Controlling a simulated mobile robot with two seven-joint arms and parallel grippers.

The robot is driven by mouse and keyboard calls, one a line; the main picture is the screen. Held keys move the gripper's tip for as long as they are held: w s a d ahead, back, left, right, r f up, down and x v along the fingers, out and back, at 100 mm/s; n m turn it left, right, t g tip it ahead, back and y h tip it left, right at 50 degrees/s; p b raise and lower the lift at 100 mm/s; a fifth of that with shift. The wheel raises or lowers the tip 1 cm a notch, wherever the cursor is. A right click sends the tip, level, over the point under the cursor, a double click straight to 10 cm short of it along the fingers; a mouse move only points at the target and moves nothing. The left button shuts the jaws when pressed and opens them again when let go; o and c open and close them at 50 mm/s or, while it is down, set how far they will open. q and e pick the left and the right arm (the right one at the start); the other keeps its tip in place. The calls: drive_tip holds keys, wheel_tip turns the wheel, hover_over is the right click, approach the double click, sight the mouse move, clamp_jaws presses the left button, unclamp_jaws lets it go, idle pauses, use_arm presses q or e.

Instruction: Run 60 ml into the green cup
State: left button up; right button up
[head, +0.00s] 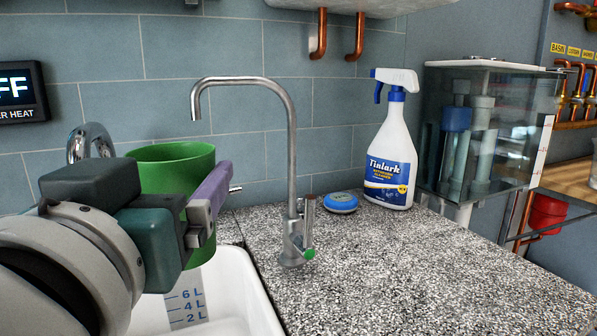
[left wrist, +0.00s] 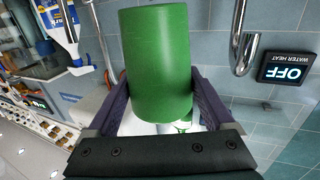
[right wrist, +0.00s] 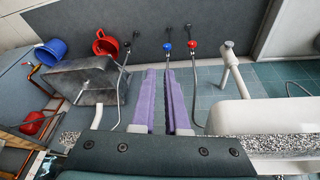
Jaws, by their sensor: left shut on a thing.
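The green cup (head: 176,165) is upright in my left gripper (head: 207,205), whose purple fingers are shut on its sides. The cup fills the middle of the left wrist view (left wrist: 158,65). A slim steel tap (head: 292,150) with a curved spout stands on the speckled counter. Its spout end appears above the cup's rim in the head view; I cannot tell whether they line up in depth. The tap's lever (head: 309,215) has a green mark at its base. No water stream shows. The cup's inside bottom is hidden. My right gripper (right wrist: 161,72) is empty, its fingers a narrow gap apart.
A white basin (head: 240,285) with litre marks lies below the cup. A glass tank (head: 480,130) stands behind. The counter's front is clear.

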drive_tip(key=o, duration=0.4)
drive_tip(key=w+d+r+n+t+h, duration=0.1)
drive_tip(key=w, duration=0.2)
drive_tip(key=w+d+r+n+t+h, duration=0.1)
drive_tip(key=w+d+n+t, duration=0.1)
drive_tip(key=w, duration=0.1)
drive_tip(key=w+d+r+n+t+h, duration=0.1)
drive_tip(key=w, duration=0.2)
drive_tip(key=shift+w+d+r+n+t, duration=0.25)
drive_tip(key=shift+w+d+n+t, duration=0.05)
drive_tip(key=shift+t, duration=0.1)
drive_tip(key=shift+o, duration=0.4)
drive_tip(key=w+r+n+t+h, duration=0.1)
drive_tip(key=w+r+n+t, duration=0.4)
drive_tip(key=w+r+n, duration=0.1)
drive_tip(key=shift+w+r+n, duration=0.3)
drive_tip(key=shift+w+r, duration=0.1)
drive_tip(key=shift+w, duration=0.25)
drive_tip(key=w+a+r+n+t+y, duration=0.45)
drive_tip(key=a+r+n+y, duration=0.35)
drive_tip(key=n, duration=0.8)
drive_tip(key=n+g+y, duration=0.4)
drive_tip(key=n+y, duration=0.2)
drive_tip(key=n, duration=0.8)
approach(313, 215)
drive_tip(key=shift+t, duration=0.25)
drive_tip(key=x, duration=1)
drive_tip(key=shift+w+a+f, duration=0.2)
drive_tip(key=shift+w+a, duration=0.05)
drive_tip(key=shift+a, duration=0.05)
